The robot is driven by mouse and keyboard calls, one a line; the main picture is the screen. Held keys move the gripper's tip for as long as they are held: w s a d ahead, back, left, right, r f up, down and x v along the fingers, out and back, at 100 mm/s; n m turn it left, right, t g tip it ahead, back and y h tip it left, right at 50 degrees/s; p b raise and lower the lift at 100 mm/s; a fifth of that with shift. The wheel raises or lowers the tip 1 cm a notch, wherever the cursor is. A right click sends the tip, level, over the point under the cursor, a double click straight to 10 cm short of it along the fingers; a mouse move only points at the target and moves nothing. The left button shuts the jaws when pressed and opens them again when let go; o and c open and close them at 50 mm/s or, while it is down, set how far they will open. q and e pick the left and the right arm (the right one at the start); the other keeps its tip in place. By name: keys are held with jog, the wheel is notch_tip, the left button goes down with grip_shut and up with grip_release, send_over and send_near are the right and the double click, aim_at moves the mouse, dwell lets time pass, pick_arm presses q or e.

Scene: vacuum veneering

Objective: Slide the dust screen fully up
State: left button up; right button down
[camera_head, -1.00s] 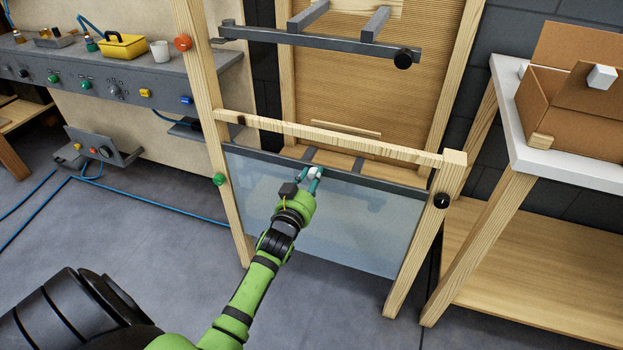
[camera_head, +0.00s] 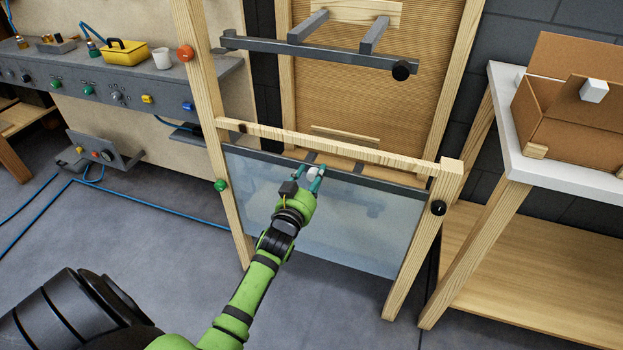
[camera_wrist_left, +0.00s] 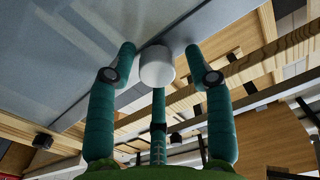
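The dust screen (camera_head: 345,220) is a translucent bluish panel in the lower part of an upright wooden frame. A dark bar (camera_head: 385,187) runs along its top edge, just below the wooden crossbar. A white round knob (camera_head: 313,174) is on the screen; it also shows in the left wrist view (camera_wrist_left: 157,67). My left gripper (camera_head: 314,172) is at the knob, its teal fingers on either side of it. In the left wrist view the fingers (camera_wrist_left: 161,62) are spread, with a small gap on each side of the knob. My right gripper is out of view.
The wooden crossbar (camera_head: 340,146) spans the frame above the screen. Higher up is a dark rail (camera_head: 330,53) with a black knob. A white-topped table (camera_head: 510,150) with a cardboard box (camera_head: 570,110) stands right. A grey control panel (camera_head: 105,85) is left.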

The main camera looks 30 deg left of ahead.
pick_arm(q)
jog(key=shift+f, duration=0.2)
jog(key=shift+s+d+f, duration=0.1)
jog(key=shift+s+d, duration=0.05)
jog(key=shift+s, duration=0.4)
jog(key=v, duration=1.1)
jog(key=shift+r, duration=0.25)
